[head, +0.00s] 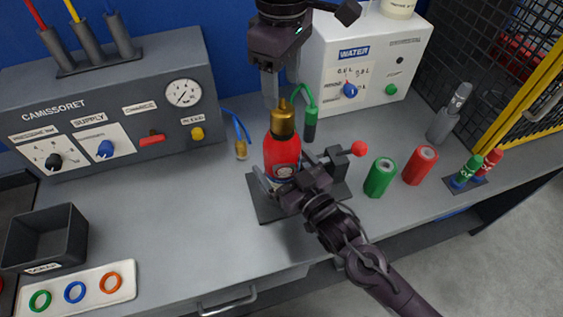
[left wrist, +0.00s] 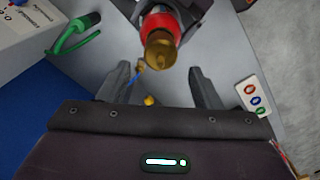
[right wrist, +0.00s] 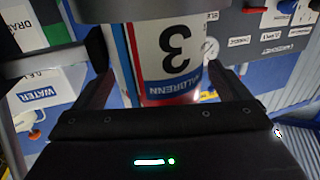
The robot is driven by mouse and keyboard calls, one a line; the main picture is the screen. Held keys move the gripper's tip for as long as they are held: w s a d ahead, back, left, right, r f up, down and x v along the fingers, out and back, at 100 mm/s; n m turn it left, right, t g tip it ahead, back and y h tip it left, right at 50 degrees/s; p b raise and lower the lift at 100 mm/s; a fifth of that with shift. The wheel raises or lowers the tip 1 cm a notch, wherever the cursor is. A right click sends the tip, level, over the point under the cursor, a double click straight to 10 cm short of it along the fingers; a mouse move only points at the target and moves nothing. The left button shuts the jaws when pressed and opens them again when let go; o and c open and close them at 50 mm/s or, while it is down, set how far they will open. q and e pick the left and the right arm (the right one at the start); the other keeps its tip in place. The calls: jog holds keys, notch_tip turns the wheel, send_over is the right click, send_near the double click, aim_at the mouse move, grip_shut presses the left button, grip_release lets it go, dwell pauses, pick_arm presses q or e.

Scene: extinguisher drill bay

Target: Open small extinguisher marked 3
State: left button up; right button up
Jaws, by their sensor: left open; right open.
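The small extinguisher (head: 282,152) stands upright with a red body and brass top on a dark plate (head: 268,211). Its label with a 3 (right wrist: 172,45) fills the right wrist view. My left gripper (head: 271,98) hangs from above, open, just above and behind the brass top (head: 282,122). In the left wrist view the brass top (left wrist: 160,50) lies just beyond the open fingertips, roughly between them. My right gripper (head: 288,174) comes from the lower right, open, with fingers either side of the lower body. Whether they touch it is unclear.
A clamp with a red knob (head: 359,148) stands beside the extinguisher. Green (head: 379,178) and red (head: 419,166) cylinders stand to its right. A white WATER box (head: 352,75) is behind; a grey CAMISSORET panel (head: 120,100) and black bin (head: 48,236) are left.

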aim_at(282, 107)
jog(key=shift+w+a, duration=0.25)
jog(key=shift+w, duration=0.1)
jog(key=shift+c, duration=0.4)
jog(key=c, duration=1.7)
pick_arm(q)
jog(key=shift+m, duration=0.6)
pick_arm(e)
jog(key=shift+c, duration=1)
pick_arm(q)
jog(key=shift+m, duration=1.2)
jog(key=shift+f+m, duration=0.1)
jog(key=shift+m, duration=0.2)
jog(key=shift+f, duration=3.9)
